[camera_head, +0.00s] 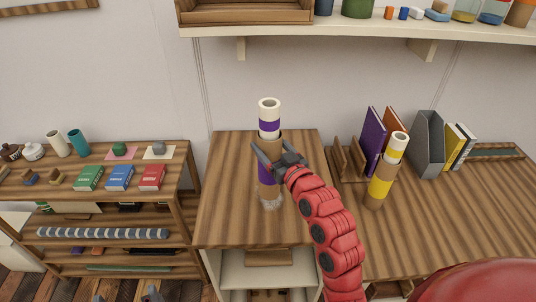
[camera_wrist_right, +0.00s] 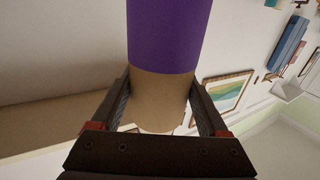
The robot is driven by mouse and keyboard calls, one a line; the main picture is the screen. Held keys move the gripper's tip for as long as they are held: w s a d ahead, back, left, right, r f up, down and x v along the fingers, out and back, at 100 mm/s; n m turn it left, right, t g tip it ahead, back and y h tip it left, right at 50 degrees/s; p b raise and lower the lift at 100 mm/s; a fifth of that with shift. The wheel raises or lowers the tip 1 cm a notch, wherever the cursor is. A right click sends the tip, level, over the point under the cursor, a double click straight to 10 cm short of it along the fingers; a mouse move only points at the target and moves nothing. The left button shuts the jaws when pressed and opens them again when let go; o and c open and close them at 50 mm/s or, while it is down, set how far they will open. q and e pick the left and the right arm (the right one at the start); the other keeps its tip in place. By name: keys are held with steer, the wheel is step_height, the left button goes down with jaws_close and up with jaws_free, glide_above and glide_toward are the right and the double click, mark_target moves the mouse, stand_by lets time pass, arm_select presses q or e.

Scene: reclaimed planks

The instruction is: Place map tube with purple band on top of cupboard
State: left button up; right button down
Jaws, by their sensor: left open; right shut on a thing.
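The map tube with the purple bands (camera_head: 269,126) is upright over the wooden top of the cupboard (camera_head: 225,215). Its white upper end shows above my right gripper (camera_head: 273,163), which is shut around its middle. In the right wrist view the tube's purple band (camera_wrist_right: 168,35) and brown body (camera_wrist_right: 160,100) sit between the two fingers. A pale, blurred patch shows at the tube's lower end. I cannot tell whether that end touches the cupboard top. My left gripper (camera_head: 127,295) is open and empty at the bottom edge, only its tips in view.
A yellow-banded tube (camera_head: 382,175) stands on the desk (camera_head: 440,225) to the right, near books and a grey file holder (camera_head: 427,145). A shelf unit (camera_head: 185,200) with small boxes is at left. A wall shelf (camera_head: 360,32) hangs above. The cupboard top around the tube is clear.

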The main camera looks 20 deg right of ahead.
steer(key=shift+w, duration=0.4)
steer(key=shift+w+f+p, duration=0.2)
steer(key=shift+f+p, duration=0.05)
steer(key=shift+p, duration=0.05)
step_height(320, 180, down, 3)
steer(key=shift+f+p, duration=0.1)
steer(key=shift+p, duration=0.4)
steer(key=shift+f+b, duration=0.2)
steer(key=shift+b, duration=0.1)
jaws_free()
steer(key=shift+r, duration=0.1)
